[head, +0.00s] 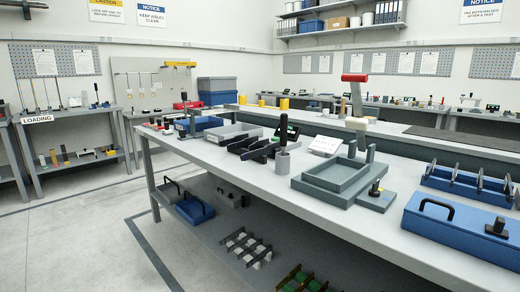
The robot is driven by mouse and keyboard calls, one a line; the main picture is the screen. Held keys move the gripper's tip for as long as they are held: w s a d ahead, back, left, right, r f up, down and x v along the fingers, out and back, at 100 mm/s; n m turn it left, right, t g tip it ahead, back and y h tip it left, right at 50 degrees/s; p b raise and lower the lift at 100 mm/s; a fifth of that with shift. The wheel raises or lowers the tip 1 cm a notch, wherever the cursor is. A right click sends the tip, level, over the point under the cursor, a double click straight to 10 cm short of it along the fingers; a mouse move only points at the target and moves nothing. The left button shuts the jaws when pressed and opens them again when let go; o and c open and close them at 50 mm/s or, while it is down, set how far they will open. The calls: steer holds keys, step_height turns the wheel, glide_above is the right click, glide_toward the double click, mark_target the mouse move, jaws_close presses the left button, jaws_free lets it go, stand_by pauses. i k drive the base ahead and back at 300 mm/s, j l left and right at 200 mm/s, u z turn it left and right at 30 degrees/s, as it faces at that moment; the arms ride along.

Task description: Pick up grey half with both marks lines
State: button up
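I cannot make out a grey half with mark lines at this size. Small pale grey pieces (238,243) sit among dark dividers on the lower shelf of the near bench; no lines on them can be told. Green pieces (291,285) stand in another dark rack at the bottom edge, partly cut off. My gripper does not show in the head view.
The near bench (255,180) carries a grey-green tray (335,186), black holders (250,148), a blue rack (465,187) and a blue case (455,228). A table with a LOADING sign (38,118) stands far left. Open floor (75,245) lies left of the bench.

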mark_target(269, 150)
steer(key=i+j+z, duration=0.1)
steer(key=i, duration=0.4)
steer(key=i+j, duration=0.2)
steer(key=i, duration=0.35)
steer(key=i+j+z, duration=0.15)
steer(key=i, duration=0.35)
steer(key=i+j, duration=0.3)
steer(key=i, duration=0.2)
steer(key=l+z, duration=0.05)
